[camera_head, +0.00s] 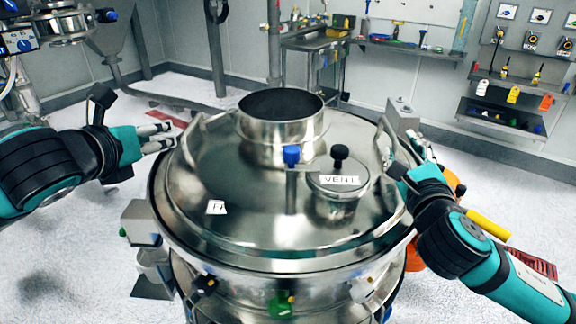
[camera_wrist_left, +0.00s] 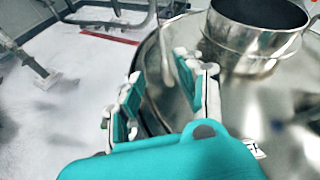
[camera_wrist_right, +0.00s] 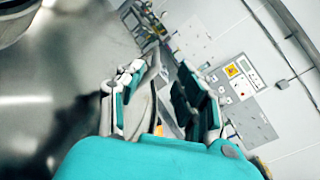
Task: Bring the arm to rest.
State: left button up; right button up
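My left gripper (camera_head: 173,137) is beside the left rim of the sifter's round steel lid (camera_head: 250,205), near the lid's left loop handle (camera_head: 190,140). In the left wrist view its two fingers are spread and hold nothing (camera_wrist_left: 163,88). My right gripper (camera_head: 408,158) is at the lid's right side, near the right loop handle (camera_head: 384,138). In the right wrist view its fingers are apart with nothing gripped (camera_wrist_right: 158,85). In the head view the right fingertips are partly hidden, and I cannot tell whether they touch the handle.
The steel sifter vessel (camera_head: 250,262) fills the middle, with an open neck (camera_head: 280,147) and a small vent cap (camera_head: 338,183) on top. Wall shelves with tools (camera_head: 505,108) stand at the right back. White floor (camera_head: 75,240) is clear at left.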

jog(key=shift+s+a, duration=0.1)
jog(key=shift+s, duration=0.85)
